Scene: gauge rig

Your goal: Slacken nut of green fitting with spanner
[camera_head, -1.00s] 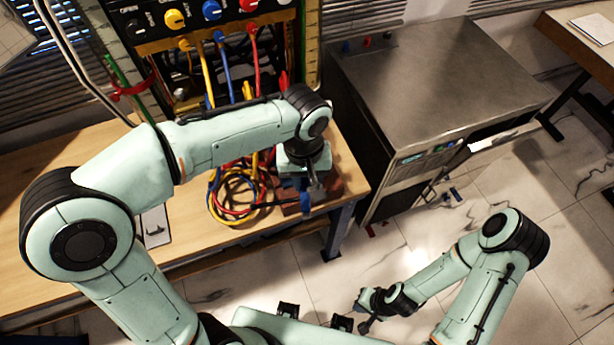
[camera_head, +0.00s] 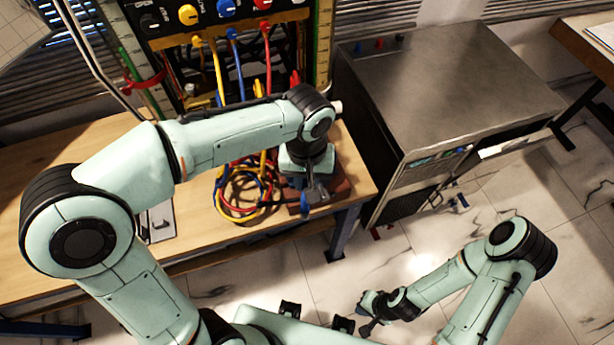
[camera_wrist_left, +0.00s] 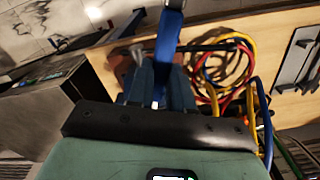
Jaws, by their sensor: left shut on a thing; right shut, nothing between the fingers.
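My left gripper (camera_head: 312,188) is over the front right corner of the bench, pointing down. It is shut on a blue bar that looks like the spanner (camera_wrist_left: 167,45); in the left wrist view the bar runs between the two fingers. In the head view only a small blue part of the spanner (camera_head: 306,204) shows by the fingertips. I cannot make out the green fitting or its nut; my left wrist and gripper cover that spot. My right gripper (camera_head: 368,312) is shut and empty, low over the floor, away from the bench.
A brown-red block (camera_head: 341,188) sits beneath the left gripper. Coiled red, yellow and blue hoses (camera_head: 238,190) lie just left of it. The gauge panel (camera_head: 215,30) stands behind. A metal cabinet (camera_head: 445,85) stands to the right. A grey-white plate (camera_head: 160,222) lies on the bench.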

